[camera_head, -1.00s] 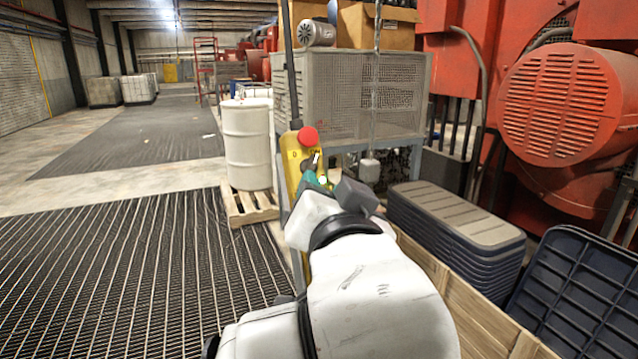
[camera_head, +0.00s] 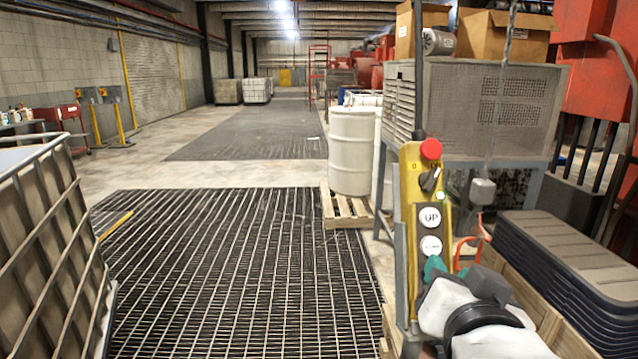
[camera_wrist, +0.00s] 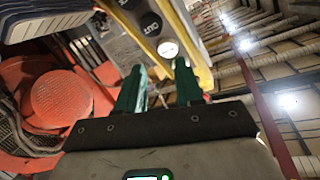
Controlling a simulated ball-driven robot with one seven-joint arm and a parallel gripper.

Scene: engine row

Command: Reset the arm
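My gripper (camera_wrist: 157,85) shows in the wrist view with two green fingers apart and nothing between them. In the head view, part of my gripper (camera_head: 437,270) is at the lower right, mostly hidden by my own wrist and arm. A yellow control pendant (camera_head: 430,195) with a red button on top, a black switch and round white buttons, one marked UP, hangs just beyond it. The pendant (camera_wrist: 185,30) also shows beyond the fingertips in the wrist view. I cannot tell whether the gripper touches it.
A white drum (camera_head: 352,152) stands on a wooden pallet (camera_head: 340,208). Stacked dark lids (camera_head: 570,262) are at the right. A caged container (camera_head: 55,250) is at the left. Dark floor grating (camera_head: 230,265) lies open in the middle, with a clear aisle behind.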

